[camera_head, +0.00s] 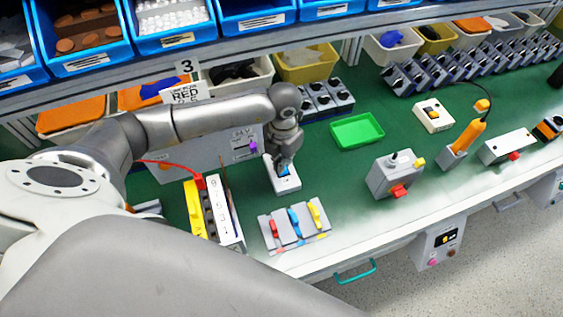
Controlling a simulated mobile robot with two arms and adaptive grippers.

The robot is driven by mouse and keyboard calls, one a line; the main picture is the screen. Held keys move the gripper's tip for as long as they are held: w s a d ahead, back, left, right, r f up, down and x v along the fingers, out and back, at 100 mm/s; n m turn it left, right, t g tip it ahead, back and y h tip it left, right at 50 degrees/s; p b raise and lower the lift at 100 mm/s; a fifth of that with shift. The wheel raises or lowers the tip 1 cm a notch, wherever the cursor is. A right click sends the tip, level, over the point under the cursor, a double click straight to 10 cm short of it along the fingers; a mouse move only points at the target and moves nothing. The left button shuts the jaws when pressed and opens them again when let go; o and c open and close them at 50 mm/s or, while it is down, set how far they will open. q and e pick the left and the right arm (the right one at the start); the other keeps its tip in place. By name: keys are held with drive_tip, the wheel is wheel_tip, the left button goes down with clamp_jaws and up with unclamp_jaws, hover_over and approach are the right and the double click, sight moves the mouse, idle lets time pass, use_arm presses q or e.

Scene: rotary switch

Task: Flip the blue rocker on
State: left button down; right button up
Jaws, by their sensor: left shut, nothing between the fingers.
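The blue rocker (285,170) sits on top of a small white box (287,186) in the middle of the green bench. My left gripper (285,160) points down directly over the box, shut and empty, with its fingertips at the rocker. The fingers hide part of the rocker, so I cannot tell which way it is tipped or whether they touch it. My right gripper is not in view.
Grey blocks with red, blue and yellow levers (293,224) lie in front of the box. A yellow-and-white terminal unit (213,212) stands to its left. A green tray (357,131) lies behind right, and a grey box with a red lever (394,175) stands right. Bins line the back.

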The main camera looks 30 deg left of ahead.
use_arm(q)
drive_tip(key=shift+r+p, duration=1.3)
drive_tip(key=shift+r, duration=1.05)
drive_tip(key=shift+f, duration=0.1)
